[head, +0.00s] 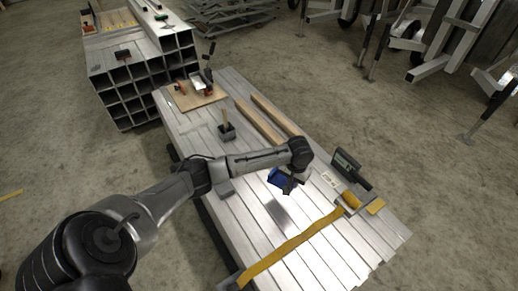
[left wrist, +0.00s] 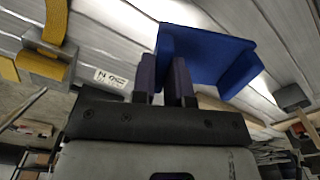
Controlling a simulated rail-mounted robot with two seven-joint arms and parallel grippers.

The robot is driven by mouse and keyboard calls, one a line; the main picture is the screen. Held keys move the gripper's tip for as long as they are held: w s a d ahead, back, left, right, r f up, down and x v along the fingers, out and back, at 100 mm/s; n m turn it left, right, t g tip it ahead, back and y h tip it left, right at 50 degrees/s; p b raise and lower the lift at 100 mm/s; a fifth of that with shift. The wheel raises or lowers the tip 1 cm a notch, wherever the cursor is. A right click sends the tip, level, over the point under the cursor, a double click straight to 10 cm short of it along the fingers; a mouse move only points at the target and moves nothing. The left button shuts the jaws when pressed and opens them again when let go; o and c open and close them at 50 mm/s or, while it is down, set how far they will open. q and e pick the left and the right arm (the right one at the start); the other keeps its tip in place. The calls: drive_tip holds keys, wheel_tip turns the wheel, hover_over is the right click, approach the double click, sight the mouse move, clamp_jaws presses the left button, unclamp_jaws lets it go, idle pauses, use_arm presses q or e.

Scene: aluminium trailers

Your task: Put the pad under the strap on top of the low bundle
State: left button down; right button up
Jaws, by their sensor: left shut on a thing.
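The blue pad (head: 277,177) is an angled, bracket-like piece held above the low bundle, and it also shows in the left wrist view (left wrist: 208,56). My left gripper (head: 289,188) is shut on one edge of it; its dark fingers (left wrist: 167,82) hide part of the pad. The low bundle (head: 315,262) is a flat stack of long aluminium profiles. The yellow strap (head: 295,241) crosses its top near the right end, apart from the pad; the strap and its metal buckle (left wrist: 42,64) are at the left in the wrist view. My right gripper is not in view.
Two wooden battens (head: 268,117), a mallet (head: 226,131) and a board with tools (head: 185,100) lie on the bundle's far part. A dark upright box (head: 350,168) stands near the strap buckle. A taller stack of square tubes (head: 130,92) stands behind left.

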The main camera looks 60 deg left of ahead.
sight(276, 173)
use_arm(q)
drive_tip(key=a+f+b, duration=0.2)
drive_tip(key=a, duration=0.1)
drive_tip(key=a+f+b, duration=0.2)
drive_tip(key=a, duration=0.1)
drive_tip(key=s+a+f+b, duration=0.1)
drive_tip(key=a+f+b, duration=0.1)
drive_tip(key=a, duration=0.2)
drive_tip(key=shift+f+b, duration=0.3)
drive_tip(key=shift+a+f+b, duration=0.25)
drive_tip(key=shift+a+b, duration=0.05)
drive_tip(key=shift+a, duration=0.35)
wheel_tip(276, 173, down, 4)
drive_tip(key=b, duration=0.3)
drive_tip(key=c, duration=1.2)
unclamp_jaws()
drive_tip(key=shift+f, duration=0.1)
drive_tip(key=shift+c, duration=0.2)
drive_tip(key=shift+o, duration=0.6)
